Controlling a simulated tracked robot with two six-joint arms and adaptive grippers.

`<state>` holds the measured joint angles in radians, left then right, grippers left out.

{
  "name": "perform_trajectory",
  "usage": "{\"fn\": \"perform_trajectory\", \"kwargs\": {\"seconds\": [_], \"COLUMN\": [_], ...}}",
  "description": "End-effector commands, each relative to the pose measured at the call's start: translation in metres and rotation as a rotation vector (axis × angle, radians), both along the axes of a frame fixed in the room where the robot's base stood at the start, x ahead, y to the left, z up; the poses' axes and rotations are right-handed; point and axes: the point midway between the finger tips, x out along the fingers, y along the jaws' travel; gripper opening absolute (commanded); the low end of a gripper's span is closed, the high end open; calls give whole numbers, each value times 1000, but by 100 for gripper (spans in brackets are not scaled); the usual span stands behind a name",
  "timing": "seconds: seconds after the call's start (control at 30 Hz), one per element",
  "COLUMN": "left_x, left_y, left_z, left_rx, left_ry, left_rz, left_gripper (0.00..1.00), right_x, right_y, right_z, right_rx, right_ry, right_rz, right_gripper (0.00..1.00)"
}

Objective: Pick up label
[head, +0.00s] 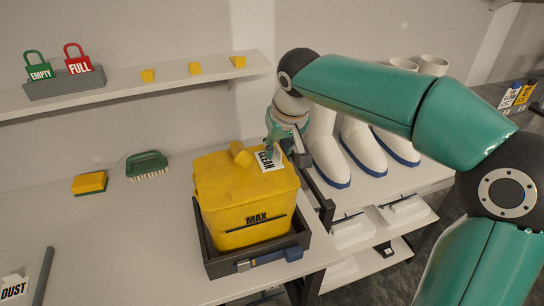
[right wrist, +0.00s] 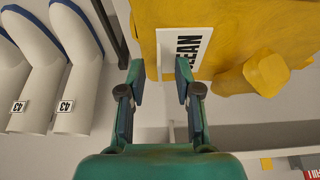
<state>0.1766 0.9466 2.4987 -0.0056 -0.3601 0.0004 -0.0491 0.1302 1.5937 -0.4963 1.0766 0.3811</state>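The white label (head: 268,161) reading CLEAN lies on top of the yellow container (head: 245,200), near its back right edge. It also shows in the right wrist view (right wrist: 188,42), just past the fingertips and partly behind the right-hand finger. My right gripper (head: 281,150) is at the label's right side in the head view. In the right wrist view its two fingers (right wrist: 160,82) are apart with nothing held between them. I cannot tell whether a fingertip touches the label. My left gripper is not in view.
The container stands in a dark tray (head: 214,265) with a blue-handled tool (head: 270,259) at its front. White boots (head: 361,157) stand to the right. A green brush (head: 147,165) and yellow sponge (head: 89,183) lie left. A shelf (head: 130,91) runs above. The bench's left middle is clear.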

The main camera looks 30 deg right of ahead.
Motion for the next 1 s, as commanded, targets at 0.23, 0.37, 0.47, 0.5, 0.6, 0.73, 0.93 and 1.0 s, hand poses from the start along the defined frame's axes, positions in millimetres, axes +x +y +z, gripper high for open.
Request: {"fn": "perform_trajectory", "kwargs": {"seconds": [0.23, 0.37, 0.47, 0.5, 0.6, 0.73, 0.93, 1.0], "left_x": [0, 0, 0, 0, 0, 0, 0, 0], "left_y": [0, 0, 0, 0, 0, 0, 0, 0], "left_z": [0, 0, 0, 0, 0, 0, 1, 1], "left_rx": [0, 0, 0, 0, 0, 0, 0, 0], "left_ry": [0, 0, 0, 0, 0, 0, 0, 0], "left_rz": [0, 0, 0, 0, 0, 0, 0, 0], "left_gripper": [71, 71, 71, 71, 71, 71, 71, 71], "right_x": [0, 0, 0, 0, 0, 0, 1, 1], "right_y": [0, 0, 0, 0, 0, 0, 0, 1], "right_z": [0, 0, 0, 0, 0, 1, 7, 12], "right_rx": [0, 0, 1, 1, 1, 0, 0, 0], "right_ry": [-1, -1, -1, -1, -1, -2, -4, -4], "right_rz": [0, 0, 0, 0, 0, 1, 0, 1], "right_gripper": [25, 3, 0, 0, 0, 0, 0, 0]}}
